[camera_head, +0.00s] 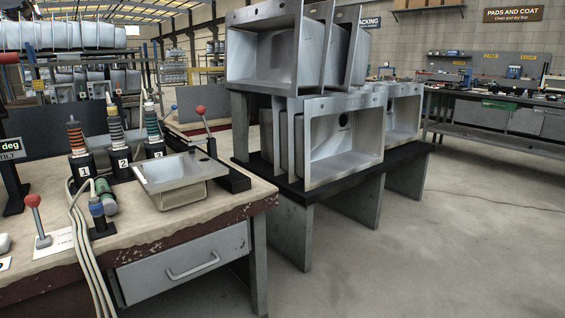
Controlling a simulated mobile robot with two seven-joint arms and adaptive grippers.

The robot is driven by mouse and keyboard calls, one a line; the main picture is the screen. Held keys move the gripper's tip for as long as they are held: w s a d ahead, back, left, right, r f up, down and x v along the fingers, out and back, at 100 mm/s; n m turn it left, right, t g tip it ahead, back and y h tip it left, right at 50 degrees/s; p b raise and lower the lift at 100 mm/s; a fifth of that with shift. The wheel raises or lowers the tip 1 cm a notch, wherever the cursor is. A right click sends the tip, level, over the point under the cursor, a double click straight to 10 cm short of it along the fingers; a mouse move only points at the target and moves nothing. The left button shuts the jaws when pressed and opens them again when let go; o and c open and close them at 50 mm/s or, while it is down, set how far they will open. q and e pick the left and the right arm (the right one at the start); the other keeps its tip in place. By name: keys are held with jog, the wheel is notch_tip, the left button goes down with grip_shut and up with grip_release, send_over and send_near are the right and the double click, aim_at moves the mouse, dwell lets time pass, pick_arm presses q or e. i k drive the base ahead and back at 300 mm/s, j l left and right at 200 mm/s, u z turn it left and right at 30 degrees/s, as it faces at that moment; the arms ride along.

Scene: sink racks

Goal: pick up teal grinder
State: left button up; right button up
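The teal grinder (152,128) stands upright in the black holder labelled 3, towards the back of the workbench on the left. Neither of my grippers is in view.
Beside it stand an orange grinder (75,138) in holder 1 and a pale grinder (115,128) in holder 2. A small metal sink (176,177), a red-knobbed clamp (203,122), a green cylinder (104,194) and hoses (82,240) crowd the workbench (150,228). Stacked sinks (340,140) stand right.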

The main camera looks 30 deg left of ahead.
aim_at(154, 141)
jog(key=i+l+u, duration=0.2)
jog(key=u, duration=0.15)
jog(key=i+l+u, duration=0.35)
jog(key=l+u, duration=0.3)
jog(key=i+j, duration=0.05)
